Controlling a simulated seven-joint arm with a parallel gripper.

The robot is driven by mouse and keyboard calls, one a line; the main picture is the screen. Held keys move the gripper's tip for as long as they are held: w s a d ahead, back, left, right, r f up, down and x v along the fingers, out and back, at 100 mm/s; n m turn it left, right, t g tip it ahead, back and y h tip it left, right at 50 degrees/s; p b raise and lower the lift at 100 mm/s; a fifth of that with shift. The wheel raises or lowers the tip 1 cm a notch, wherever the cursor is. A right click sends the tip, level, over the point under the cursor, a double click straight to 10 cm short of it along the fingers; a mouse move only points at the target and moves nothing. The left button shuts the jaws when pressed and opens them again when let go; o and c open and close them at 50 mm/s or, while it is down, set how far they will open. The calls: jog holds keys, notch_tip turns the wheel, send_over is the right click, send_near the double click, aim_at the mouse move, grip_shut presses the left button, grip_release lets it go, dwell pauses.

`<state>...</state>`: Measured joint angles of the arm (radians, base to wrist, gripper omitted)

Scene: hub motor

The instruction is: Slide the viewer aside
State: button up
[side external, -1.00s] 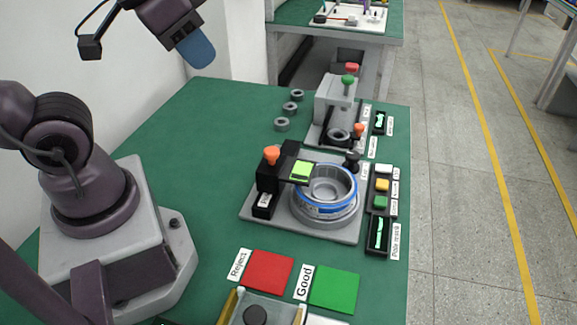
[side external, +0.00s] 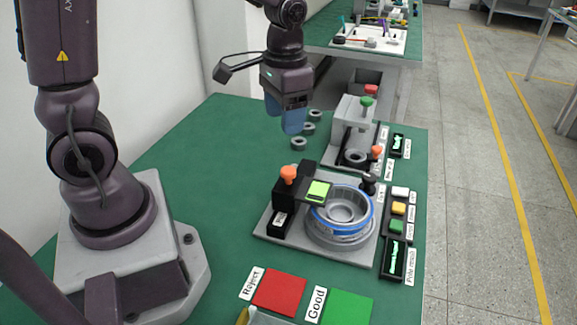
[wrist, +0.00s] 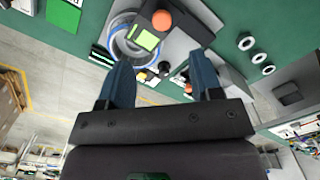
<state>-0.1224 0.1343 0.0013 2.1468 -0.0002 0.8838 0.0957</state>
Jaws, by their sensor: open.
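The viewer (side external: 318,190) is a black arm with a bright yellow-green screen and an orange knob (side external: 288,174) on a black block. It reaches over the left rim of the round hub motor part (side external: 343,208), which has a blue ring and sits on a grey base plate (side external: 268,222). My gripper (side external: 291,128) points down, empty, above and behind the viewer, apart from it. In the wrist view the open blue fingers (wrist: 163,88) are spread, with the viewer screen (wrist: 147,40) and orange knob (wrist: 162,20) beyond them.
Several grey rings (side external: 299,143) lie on the green table behind the viewer. A grey press station (side external: 352,125) stands at the back right. Buttons (side external: 398,209) line the right edge. Red (side external: 279,292) and green (side external: 347,307) pads lie in front.

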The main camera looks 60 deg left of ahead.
aim_at(289, 169)
jog(key=f, duration=0.8)
jog(key=w+f, duration=0.1)
jog(key=f, duration=0.3)
jog(key=shift+f, duration=0.25)
jog(key=shift+c, duration=0.4)
